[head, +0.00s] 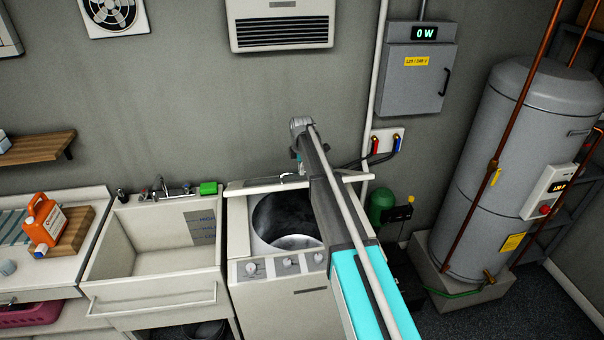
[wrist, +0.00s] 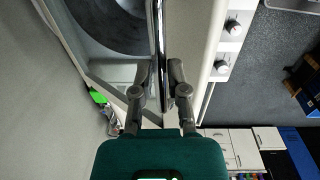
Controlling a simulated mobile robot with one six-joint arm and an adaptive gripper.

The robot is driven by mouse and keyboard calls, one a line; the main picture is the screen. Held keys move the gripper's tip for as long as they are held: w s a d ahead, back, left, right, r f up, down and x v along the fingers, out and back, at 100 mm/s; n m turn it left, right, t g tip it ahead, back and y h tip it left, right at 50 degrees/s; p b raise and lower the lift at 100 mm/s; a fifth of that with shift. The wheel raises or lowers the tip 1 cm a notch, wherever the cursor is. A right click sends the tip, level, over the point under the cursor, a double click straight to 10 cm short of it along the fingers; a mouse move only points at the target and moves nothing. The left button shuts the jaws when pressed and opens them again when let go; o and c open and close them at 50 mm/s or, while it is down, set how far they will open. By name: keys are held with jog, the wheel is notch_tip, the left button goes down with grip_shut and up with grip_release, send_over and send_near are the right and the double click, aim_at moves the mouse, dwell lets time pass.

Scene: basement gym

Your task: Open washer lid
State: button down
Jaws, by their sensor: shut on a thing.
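The white washer (head: 247,273) stands right of the sink, with its dark round drum (head: 285,220) exposed. Its lid (head: 250,187) is raised at the back of the machine and shows nearly edge-on in the head view. In the wrist view the lid's chrome-edged handle strip (wrist: 157,28) runs down the middle, with the drum (wrist: 108,22) to its left. My gripper (wrist: 161,66) is shut on the lid at this strip, one finger on each side. In the head view my arm hides the gripper's fingers and part of the lid.
The sink (head: 150,262) stands left of the washer, with a green sponge (head: 208,188) on its back ledge. Red and blue valves (head: 386,145) and a pipe are on the wall behind.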

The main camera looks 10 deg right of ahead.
jog(key=shift+w+a+r+p, duration=0.1)
jog(key=shift+w+r+p, duration=0.75)
jog(key=shift+w+r, duration=0.45)
jog(key=shift+w+f, duration=0.1)
jog(key=shift+f, duration=0.05)
jog(key=c, duration=1)
grip_release()
jog(key=o, duration=0.3)
jog(key=shift+w+f, duration=0.35)
jog(key=shift+o, duration=0.2)
jog(key=shift+s+r, duration=0.1)
jog(key=shift+s, duration=0.05)
jog(key=shift+s, duration=0.1)
